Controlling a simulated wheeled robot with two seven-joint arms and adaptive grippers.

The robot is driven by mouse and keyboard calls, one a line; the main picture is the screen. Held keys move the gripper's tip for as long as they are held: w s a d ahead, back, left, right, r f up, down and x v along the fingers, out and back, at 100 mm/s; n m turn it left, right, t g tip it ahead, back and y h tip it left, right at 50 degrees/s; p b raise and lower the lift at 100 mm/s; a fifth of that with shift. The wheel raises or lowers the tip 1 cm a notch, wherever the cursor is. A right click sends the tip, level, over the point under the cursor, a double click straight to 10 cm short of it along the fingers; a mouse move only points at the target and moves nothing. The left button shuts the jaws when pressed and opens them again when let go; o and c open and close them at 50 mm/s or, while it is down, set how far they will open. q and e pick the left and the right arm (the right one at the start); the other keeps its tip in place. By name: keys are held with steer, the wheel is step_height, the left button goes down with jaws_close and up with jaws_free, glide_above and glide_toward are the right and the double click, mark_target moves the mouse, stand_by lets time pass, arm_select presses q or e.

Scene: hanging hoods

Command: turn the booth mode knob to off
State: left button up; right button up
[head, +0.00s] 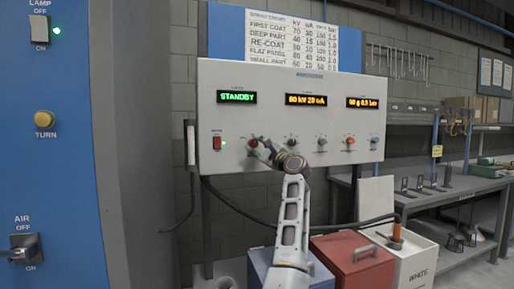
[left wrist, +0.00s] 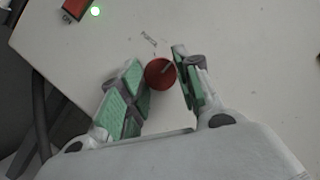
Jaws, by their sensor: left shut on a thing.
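A red knob (head: 253,142) sits on the white control panel (head: 320,119), below a green display (head: 237,97) that reads STANDBY. My left gripper (head: 260,149) is at this knob and partly covers it in the head view. In the left wrist view the round red knob (left wrist: 160,73) is between the two green-padded fingers of my left gripper (left wrist: 161,82), which are closed on its sides. A pale pointer line on the knob slants to the upper right. The small label beside it is too blurred to read.
A red rocker switch (head: 217,142) with a green light is left of the knob. Several more knobs (head: 350,141) line the panel to the right. A blue cabinet (head: 50,150) stands at left. Red bin (head: 350,262) and white bin (head: 412,262) stand below.

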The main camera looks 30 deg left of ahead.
arm_select(q)
steer(key=o, duration=1)
steer(key=shift+o, duration=0.2)
steer(key=shift+d, duration=0.1)
steer(key=v, duration=0.7)
steer(key=shift+s+d, duration=0.15)
